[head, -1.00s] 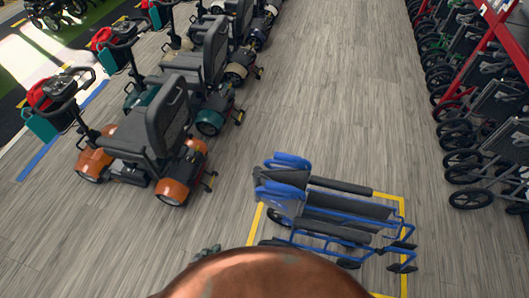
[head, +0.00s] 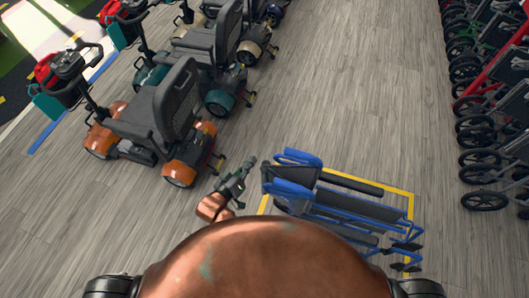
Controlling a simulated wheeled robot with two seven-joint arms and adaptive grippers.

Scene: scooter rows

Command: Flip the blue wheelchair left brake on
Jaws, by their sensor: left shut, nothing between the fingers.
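The blue wheelchair (head: 335,203) stands in front of me, right of centre, inside a yellow floor outline. It has blue push-handle covers, dark armrests and a blue frame. Its near side is partly hidden behind my own copper-coloured body. I cannot make out the left brake. My left gripper (head: 250,165) is shut and empty. It is just left of the wheelchair's blue back parts, with a small gap in the picture. My right gripper is not in view.
An orange mobility scooter (head: 155,125) stands to the left, with more scooters behind it. A row of folded wheelchairs (head: 490,150) lines the right side. The wooden floor (head: 350,80) between them is clear.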

